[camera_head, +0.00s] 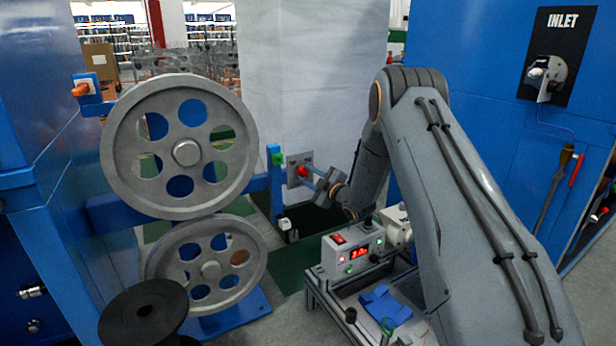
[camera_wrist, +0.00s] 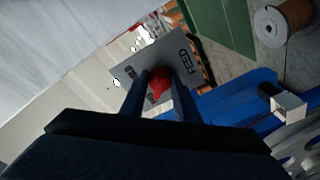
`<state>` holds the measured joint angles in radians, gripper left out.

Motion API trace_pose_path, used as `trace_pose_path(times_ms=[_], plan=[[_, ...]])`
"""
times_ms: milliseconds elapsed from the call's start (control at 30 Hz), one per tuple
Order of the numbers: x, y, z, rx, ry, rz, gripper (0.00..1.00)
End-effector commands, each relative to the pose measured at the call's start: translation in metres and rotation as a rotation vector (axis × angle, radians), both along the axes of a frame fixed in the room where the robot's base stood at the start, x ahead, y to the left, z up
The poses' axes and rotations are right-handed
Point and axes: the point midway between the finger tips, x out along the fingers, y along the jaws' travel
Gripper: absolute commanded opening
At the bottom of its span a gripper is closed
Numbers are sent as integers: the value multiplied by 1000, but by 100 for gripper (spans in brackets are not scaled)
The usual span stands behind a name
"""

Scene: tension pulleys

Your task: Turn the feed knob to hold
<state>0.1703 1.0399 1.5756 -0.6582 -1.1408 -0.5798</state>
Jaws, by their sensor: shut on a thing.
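The feed knob (camera_head: 303,171) is red and sits on a small grey plate (camera_head: 293,160) on the blue frame, in the middle of the head view. In the wrist view the knob (camera_wrist: 157,84) lies between my two fingers, and the plate (camera_wrist: 182,50) behind it bears the word FEED and other small lettering, partly hidden. My gripper (camera_head: 308,174) reaches the knob from the right and is shut on it. It also shows in the wrist view (camera_wrist: 159,88). The knob's exact pointing direction is hard to read.
Two large grey pulleys (camera_head: 187,152) stand left of the plate. A green button (camera_head: 276,158) is just left of it. A control box (camera_head: 352,252) on a cart stands below my arm. An INLET panel (camera_head: 556,55) is at the right. A wire spool (camera_wrist: 271,27) shows in the wrist view.

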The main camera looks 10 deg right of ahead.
Motion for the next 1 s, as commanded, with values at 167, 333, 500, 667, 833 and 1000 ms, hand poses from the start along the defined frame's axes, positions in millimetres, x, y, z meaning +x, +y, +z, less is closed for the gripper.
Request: trace_pose_path(times_ms=[167,333,500,667,833,1000], plan=[[0,0,0,20,7,0,6],[0,0,-1,83,29,-1,6],[-1,0,-2,199,67,-1,6],[-1,1,-2,336,111,0,6],[-1,1,-3,492,161,-1,6],[-1,2,-4,646,211,-1,6]])
